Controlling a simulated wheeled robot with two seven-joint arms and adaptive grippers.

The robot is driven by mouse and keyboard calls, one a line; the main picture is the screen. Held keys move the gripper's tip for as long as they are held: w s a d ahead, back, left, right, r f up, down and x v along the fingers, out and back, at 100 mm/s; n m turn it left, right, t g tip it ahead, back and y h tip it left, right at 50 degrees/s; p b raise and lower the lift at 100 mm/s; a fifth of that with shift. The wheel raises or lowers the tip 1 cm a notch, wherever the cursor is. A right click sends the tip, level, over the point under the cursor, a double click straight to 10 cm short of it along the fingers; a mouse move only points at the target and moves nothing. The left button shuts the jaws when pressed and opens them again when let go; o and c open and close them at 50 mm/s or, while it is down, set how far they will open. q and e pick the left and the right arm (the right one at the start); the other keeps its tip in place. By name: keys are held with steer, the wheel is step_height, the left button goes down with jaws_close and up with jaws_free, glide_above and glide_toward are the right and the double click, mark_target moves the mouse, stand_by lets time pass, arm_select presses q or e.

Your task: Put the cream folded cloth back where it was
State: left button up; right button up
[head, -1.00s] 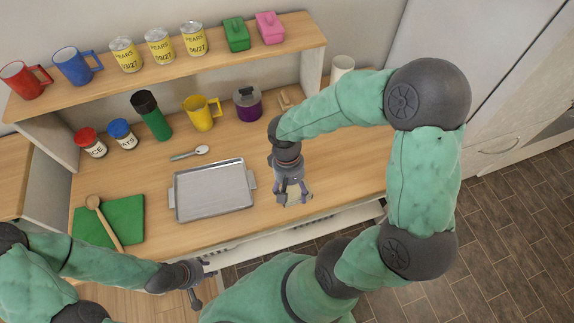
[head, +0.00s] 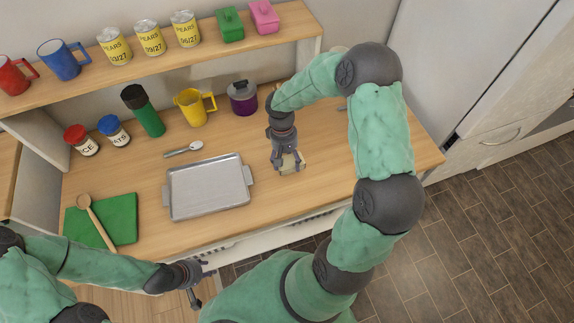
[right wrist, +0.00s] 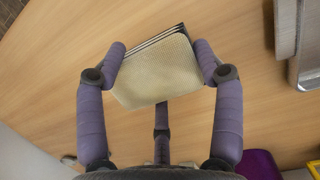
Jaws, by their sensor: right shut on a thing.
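The cream folded cloth (right wrist: 158,72) is between the fingers of my right gripper (right wrist: 160,62) in the right wrist view, with its layered edges showing on the far side. In the head view the cloth (head: 292,160) shows as a small pale patch at the fingertips of my right gripper (head: 288,168), over the wooden counter to the right of the metal tray. I cannot tell whether the cloth touches the counter. My left gripper (head: 204,284) is low at the front, off the counter's front edge, with nothing seen in it; its fingers look apart.
The metal tray (head: 208,187) lies left of my right gripper. A purple pot (head: 243,98), a yellow mug (head: 193,107), a green flask (head: 144,110) and a spoon (head: 184,149) are behind. A green board (head: 110,218) is at left.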

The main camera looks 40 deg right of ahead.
mark_target(287, 165)
steer(key=shift+w+d+f, duration=0.15)
steer(key=shift+w+f, duration=0.1)
steer(key=shift+f, duration=0.2)
steer(key=shift+w+d+f+b, duration=0.1)
steer(key=shift+f+b, duration=0.65)
steer(key=shift+f, duration=0.85)
steer(key=shift+f, duration=0.1)
steer(key=o, duration=1)
steer(key=p+v, duration=0.3)
steer(key=v, duration=0.9)
